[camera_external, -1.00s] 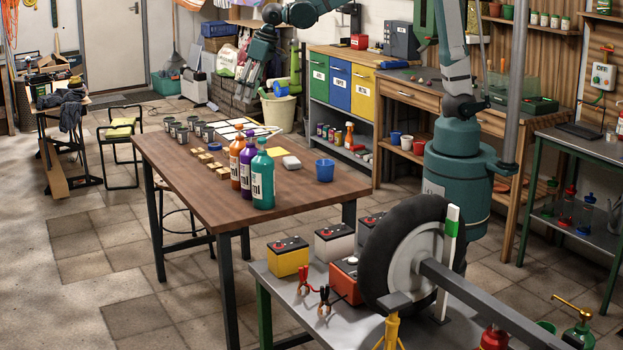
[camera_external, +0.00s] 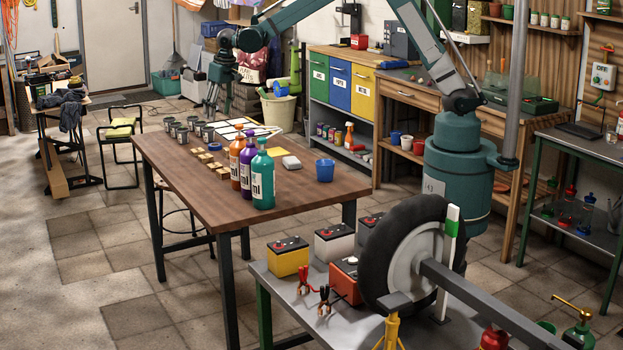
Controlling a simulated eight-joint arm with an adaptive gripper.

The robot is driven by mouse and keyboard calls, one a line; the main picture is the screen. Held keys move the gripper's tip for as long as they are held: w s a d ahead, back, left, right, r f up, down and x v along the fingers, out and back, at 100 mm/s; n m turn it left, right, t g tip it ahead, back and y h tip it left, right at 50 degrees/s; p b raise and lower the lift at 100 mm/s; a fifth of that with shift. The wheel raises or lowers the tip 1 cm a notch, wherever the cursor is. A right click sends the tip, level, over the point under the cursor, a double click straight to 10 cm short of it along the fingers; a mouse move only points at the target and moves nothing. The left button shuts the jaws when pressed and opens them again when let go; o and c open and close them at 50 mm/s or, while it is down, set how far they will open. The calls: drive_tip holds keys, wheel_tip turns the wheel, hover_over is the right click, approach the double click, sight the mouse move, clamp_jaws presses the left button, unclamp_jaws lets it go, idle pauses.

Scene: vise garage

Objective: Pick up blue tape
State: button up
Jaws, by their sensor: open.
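A small roll of blue tape (camera_external: 215,147) lies on the brown wooden table, between the grey cans and the small wooden blocks. My gripper (camera_external: 211,112) points down above the far end of the table, higher than the tape and apart from it. Its fingers look spread, with nothing seen between them.
On the wooden table (camera_external: 185,184) stand an orange bottle (camera_external: 235,160), a purple bottle (camera_external: 247,170) and a teal bottle (camera_external: 262,178). Several grey cans (camera_external: 181,134) and wooden blocks (camera_external: 207,160) flank the tape. A blue cup (camera_external: 324,170) stands at the right.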

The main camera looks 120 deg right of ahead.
drive_tip(key=s+d+f+m+g, duration=0.1)
drive_tip(key=s+d+f+m, duration=0.1)
drive_tip(key=d+f, duration=0.7)
drive_tip(key=s+d+p, duration=0.1)
drive_tip(key=d, duration=0.2)
drive_tip(key=shift+d+f, duration=0.3)
drive_tip(key=shift+d+f, duration=0.15)
drive_tip(key=shift+f, duration=1.15)
drive_tip(key=shift+w+d+f+b, duration=0.1)
drive_tip(key=shift+d+f+b, duration=0.05)
drive_tip(key=shift+f, duration=0.7)
drive_tip(key=shift+s+d+f+b, duration=0.1)
drive_tip(key=shift+d+f+b, duration=0.1)
drive_tip(key=shift+f, duration=0.7)
drive_tip(key=shift+w+d+f+b, duration=0.1)
drive_tip(key=shift+f+b, duration=0.05)
drive_tip(key=shift+f, duration=0.7)
drive_tip(key=c, duration=0.9)
